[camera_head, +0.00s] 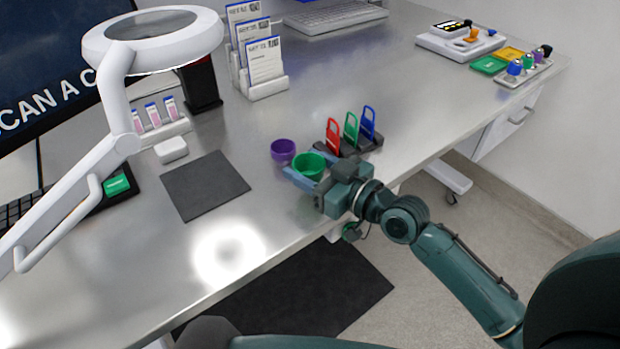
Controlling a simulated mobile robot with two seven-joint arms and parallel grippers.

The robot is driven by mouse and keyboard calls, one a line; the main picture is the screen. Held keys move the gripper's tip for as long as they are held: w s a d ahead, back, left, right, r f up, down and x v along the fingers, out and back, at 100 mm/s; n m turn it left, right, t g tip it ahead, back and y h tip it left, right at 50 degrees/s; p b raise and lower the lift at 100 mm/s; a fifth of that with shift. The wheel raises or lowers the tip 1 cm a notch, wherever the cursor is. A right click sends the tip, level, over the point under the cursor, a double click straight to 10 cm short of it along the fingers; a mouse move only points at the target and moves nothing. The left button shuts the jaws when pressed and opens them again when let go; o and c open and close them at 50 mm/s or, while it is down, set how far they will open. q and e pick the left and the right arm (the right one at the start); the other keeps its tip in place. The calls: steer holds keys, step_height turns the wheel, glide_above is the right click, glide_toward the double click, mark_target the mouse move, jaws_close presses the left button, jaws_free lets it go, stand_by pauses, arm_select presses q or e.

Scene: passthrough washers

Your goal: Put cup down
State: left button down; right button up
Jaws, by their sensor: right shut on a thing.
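A green cup (308,166) is between the fingers of my right gripper (310,170), low at the metal table's (262,210) front part. The gripper is shut on it. I cannot tell whether the cup's base touches the table. A purple cup (283,150) stands just behind and left of the green cup. My left gripper is not in view.
A rack with red, green and blue tags (350,132) stands close behind my right gripper. A dark square mat (204,186) lies to the left. A lamp arm (75,195) rises at the left. The table's front middle is clear.

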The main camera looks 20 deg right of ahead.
steer(key=shift+f, duration=1.35)
steer(key=shift+f+b, duration=0.1)
steer(key=shift+b, duration=0.2)
steer(key=shift+f, duration=0.15)
steer(key=o, duration=1)
steer(key=shift+c, duration=0.2)
steer(key=shift+r, duration=0.4)
steer(key=b+v, duration=0.1)
steer(key=v, duration=1.1)
steer(key=shift+f, duration=0.2)
